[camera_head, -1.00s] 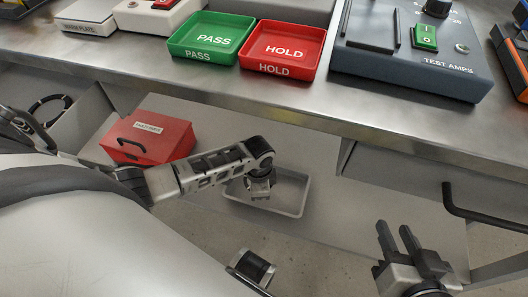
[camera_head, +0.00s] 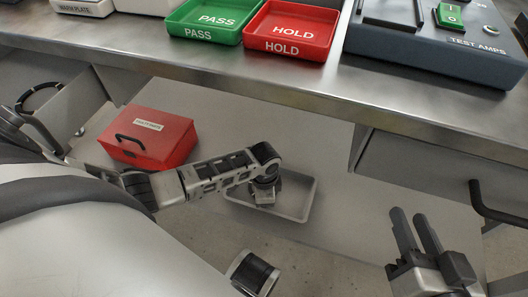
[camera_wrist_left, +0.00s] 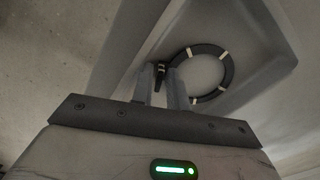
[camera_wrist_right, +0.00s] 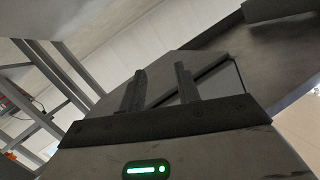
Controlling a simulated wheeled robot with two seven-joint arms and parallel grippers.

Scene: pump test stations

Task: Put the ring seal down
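The ring seal (camera_wrist_left: 228,72) is a black ring with pale marks, seen in the left wrist view over the floor of a shallow grey tray. A dark tab on its near side lies between the fingers of my left gripper (camera_wrist_left: 161,88), which look closed on it. Whether the ring touches the tray floor is hard to tell. In the head view my left gripper (camera_head: 265,195) points down inside the grey tray (camera_head: 304,205) and hides the ring. My right gripper (camera_head: 418,232) is empty, its fingers apart, at the lower right; it also shows in the right wrist view (camera_wrist_right: 161,85).
A red box (camera_head: 150,138) with a black handle stands left of the tray on the lower shelf. Above is the metal bench edge (camera_head: 220,68), with a green PASS tray (camera_head: 212,36) and red HOLD tray (camera_head: 290,47). A drawer with a dark handle (camera_head: 478,200) is at right.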

